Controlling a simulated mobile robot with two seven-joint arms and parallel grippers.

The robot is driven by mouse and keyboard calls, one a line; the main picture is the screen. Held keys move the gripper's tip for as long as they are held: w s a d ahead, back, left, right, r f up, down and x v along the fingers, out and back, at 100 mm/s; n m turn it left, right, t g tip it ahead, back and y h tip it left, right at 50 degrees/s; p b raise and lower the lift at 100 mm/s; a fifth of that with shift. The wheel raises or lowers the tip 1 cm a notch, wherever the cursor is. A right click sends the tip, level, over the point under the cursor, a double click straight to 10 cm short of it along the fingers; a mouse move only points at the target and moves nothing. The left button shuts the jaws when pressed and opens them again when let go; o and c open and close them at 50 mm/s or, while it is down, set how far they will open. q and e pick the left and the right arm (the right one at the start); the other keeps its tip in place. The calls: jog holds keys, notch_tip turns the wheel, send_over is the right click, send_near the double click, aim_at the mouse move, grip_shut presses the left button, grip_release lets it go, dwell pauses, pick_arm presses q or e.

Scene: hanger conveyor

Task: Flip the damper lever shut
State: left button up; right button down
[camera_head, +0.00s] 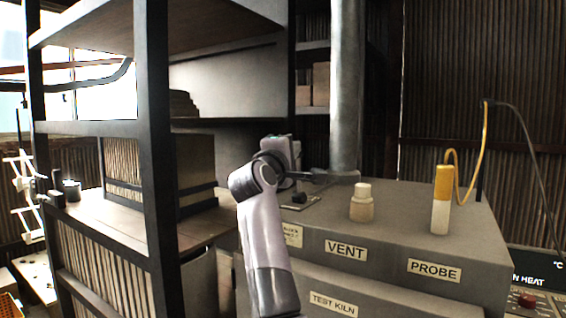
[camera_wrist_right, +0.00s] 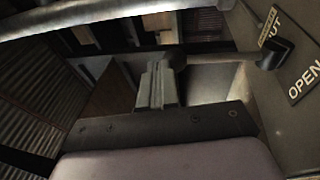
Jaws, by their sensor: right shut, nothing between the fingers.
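The damper lever (camera_wrist_right: 222,57) shows in the right wrist view as a grey rod. One dark end meets the panel beside an OPEN label (camera_wrist_right: 303,82) and a second label, partly hidden, ending in "UT". Its other dark end lies just beyond my right gripper's fingertips (camera_wrist_right: 158,72). The fingers are together with nothing between them. I cannot tell whether they touch the lever. In the head view my right arm covers much of the lever area; a dark plate (camera_head: 303,199) shows on the kiln top beside it. My left gripper is out of view.
The grey kiln (camera_head: 405,215) bears VENT and PROBE labels. A pale vent plug (camera_head: 361,203) and a yellow-and-white probe (camera_head: 440,200) with a cable stand on its top. A metal pipe (camera_head: 346,90) rises behind. A dark shelf post (camera_head: 155,150) stands left of my arm.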

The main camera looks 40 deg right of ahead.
jog(key=x, duration=0.4)
jog(key=shift+s+d, duration=0.3)
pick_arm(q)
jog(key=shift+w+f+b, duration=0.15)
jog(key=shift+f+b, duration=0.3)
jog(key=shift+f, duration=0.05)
pick_arm(e)
jog(key=shift+w+d+f, duration=0.1)
jog(key=shift+w+d, duration=0.25)
jog(key=shift+d, duration=0.5)
jog(key=shift+w+d+f, duration=0.1)
jog(key=shift+w+d, duration=0.2)
jog(key=shift+d, duration=0.5)
jog(key=shift+r, duration=0.1)
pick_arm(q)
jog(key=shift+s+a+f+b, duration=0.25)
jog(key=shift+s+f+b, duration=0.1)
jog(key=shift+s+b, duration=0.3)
pick_arm(e)
jog(key=s+a+r, duration=0.6)
jog(key=a+r, duration=0.1)
jog(key=a, duration=0.2)
jog(key=shift+s+a+r, duration=0.25)
jog(key=shift+s+r, duration=0.05)
jog(key=shift+s, duration=0.1)
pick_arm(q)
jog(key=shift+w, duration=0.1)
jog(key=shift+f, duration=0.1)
